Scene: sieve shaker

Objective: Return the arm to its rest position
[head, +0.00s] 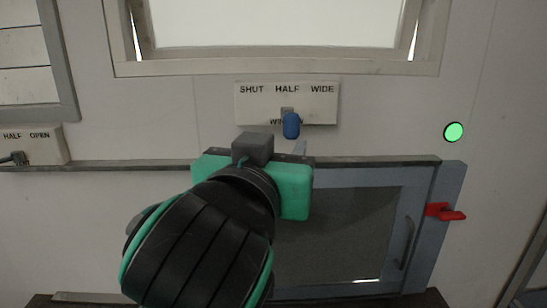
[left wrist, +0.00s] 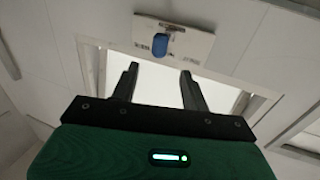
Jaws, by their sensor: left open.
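My left gripper (head: 298,149) is in front of the wall, its arm coming up from the bottom of the head view. Its green body hides most of its fingers there. In the left wrist view the fingers (left wrist: 159,82) are apart with nothing between them. A blue-handled lever (head: 291,125) sticks out of a white plate (head: 260,104) marked SHUT, HALF and WIDE, and stands below the middle word. The lever (left wrist: 160,45) also shows beyond the fingers in the left wrist view, apart from them. My right gripper is not in view.
A framed window (head: 275,68) is above the plate. A grey-framed glass door (head: 448,215) with a red latch (head: 445,212) is at lower right, partly behind my arm. A green round light (head: 453,132) is on the wall. Another lever plate (head: 48,146) is at far left.

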